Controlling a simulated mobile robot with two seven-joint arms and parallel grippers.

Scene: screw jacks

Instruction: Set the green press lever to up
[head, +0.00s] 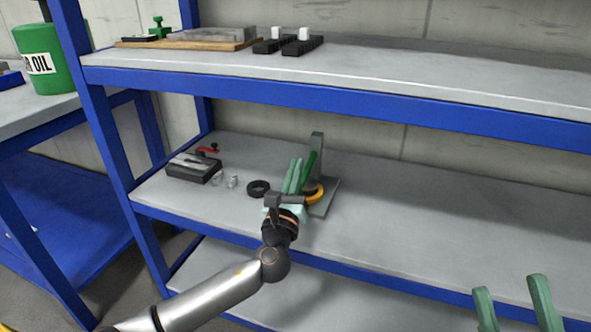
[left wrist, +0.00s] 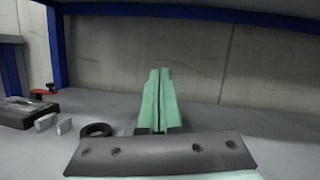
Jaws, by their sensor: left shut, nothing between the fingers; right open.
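The press is a grey upright (head: 317,146) on a grey base plate (head: 329,197), on the middle shelf. Its dark green lever (head: 309,166) slants upward beside the upright, just right of my left gripper's fingers. My left gripper (head: 295,166) is shut and empty, its pale green fingers close to the lever. I cannot tell whether they touch it. In the left wrist view the closed fingers (left wrist: 160,100) fill the middle, and no lever can be made out. My right gripper (head: 513,300) is open and empty at the lower right, in front of the shelf.
A yellow-orange ring (head: 317,196) is partly hidden by my left gripper. The upper shelf (head: 400,85) overhangs. The middle shelf's right side is clear.

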